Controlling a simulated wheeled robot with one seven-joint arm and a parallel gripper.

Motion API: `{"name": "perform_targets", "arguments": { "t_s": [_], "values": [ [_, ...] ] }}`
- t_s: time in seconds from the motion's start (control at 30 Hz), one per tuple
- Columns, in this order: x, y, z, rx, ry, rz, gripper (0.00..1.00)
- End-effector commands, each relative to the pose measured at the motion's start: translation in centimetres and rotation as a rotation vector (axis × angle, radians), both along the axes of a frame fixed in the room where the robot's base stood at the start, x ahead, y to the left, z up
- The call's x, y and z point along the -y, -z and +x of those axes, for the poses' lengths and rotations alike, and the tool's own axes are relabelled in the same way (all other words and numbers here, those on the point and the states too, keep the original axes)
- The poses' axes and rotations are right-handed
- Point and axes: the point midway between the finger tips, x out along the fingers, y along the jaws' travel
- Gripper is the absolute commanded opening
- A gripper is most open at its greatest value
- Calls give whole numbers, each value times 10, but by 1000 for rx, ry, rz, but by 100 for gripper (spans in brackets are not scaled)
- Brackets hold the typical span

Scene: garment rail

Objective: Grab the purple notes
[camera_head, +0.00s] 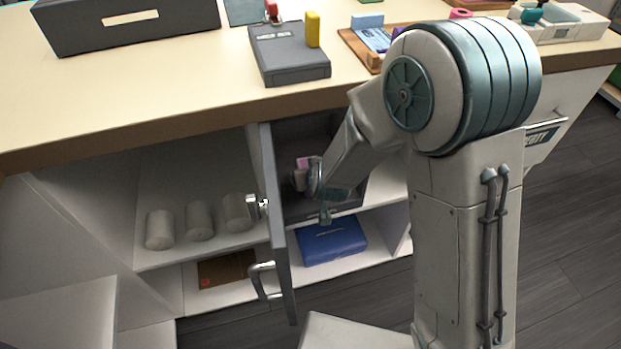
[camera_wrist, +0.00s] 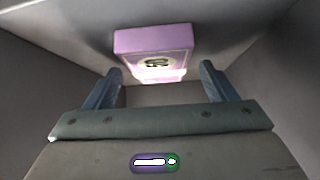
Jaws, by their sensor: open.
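The purple notes (camera_wrist: 153,43) show in the wrist view as a pinkish-purple block with a dark mark on its front face. They are just beyond my open fingers, between and slightly above the fingertips in the picture. My gripper (camera_wrist: 160,80) is open, with one finger on each side and nothing held. In the head view my gripper (camera_head: 308,178) reaches into the dark cabinet compartment, and a small part of the purple notes (camera_head: 304,162) shows beside it. My arm hides part of that compartment.
Grey compartment walls close in around my gripper. An open cabinet door (camera_head: 275,220) stands left of my arm. A blue case (camera_head: 331,240) lies on the shelf below. The countertop (camera_head: 130,90) is above.

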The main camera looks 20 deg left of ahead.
Motion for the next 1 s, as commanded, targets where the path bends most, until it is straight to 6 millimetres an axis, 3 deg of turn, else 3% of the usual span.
{"name": "perform_targets", "arguments": {
  "t_s": [0.33,0.5,0.83,1.0],
  "values": [
    [-2,5,5,0,0,0,75],
    [-2,5,5,0,0,0,30],
    [-2,4,5,0,0,0,29],
    [3,-8,6,2,6,0,29]
  ]
}}
